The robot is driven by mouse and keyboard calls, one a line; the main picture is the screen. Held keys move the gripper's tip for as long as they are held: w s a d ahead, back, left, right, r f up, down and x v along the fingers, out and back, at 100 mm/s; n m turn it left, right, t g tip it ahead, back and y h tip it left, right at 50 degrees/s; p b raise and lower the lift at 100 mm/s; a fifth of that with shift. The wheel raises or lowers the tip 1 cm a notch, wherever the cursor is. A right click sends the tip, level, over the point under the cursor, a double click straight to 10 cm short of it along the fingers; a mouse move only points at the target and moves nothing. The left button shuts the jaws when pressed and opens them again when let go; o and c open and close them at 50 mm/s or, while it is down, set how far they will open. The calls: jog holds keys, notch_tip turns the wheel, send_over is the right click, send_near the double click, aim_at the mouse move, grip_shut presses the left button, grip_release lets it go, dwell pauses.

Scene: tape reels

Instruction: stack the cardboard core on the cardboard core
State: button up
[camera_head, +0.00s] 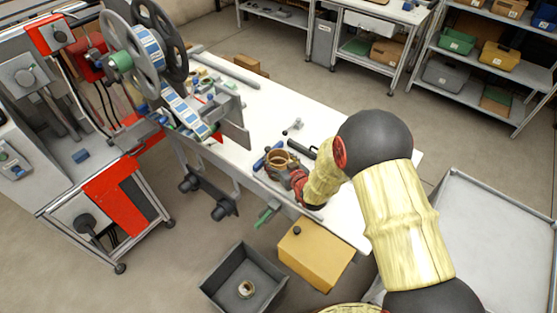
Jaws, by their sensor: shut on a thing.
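A brown ring-shaped cardboard core (281,158) shows over the white worktable, near its front edge. My gripper (292,175) reaches in from the right, at the front right side of this core, and is shut on it. The fingertips are small and partly hidden by the wrist. A second brown rim seems to show just under the first, but I cannot tell whether it is a separate core or whether the two touch. A pale ring (246,288) lies in the dark bin on the floor.
The white worktable (340,222) has a blue tool (263,160) and a black bar (302,149) close to the core. A reel machine (150,50) stands at the left.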

jog(key=shift+f+b, duration=0.35)
jog(key=o, duration=1.1)
jog(key=shift+o, duration=0.2)
jog(key=shift+r+p, duration=0.5)
jog(key=shift+p, duration=0.05)
jog(key=p+v, duration=0.2)
jog(key=v, duration=1)
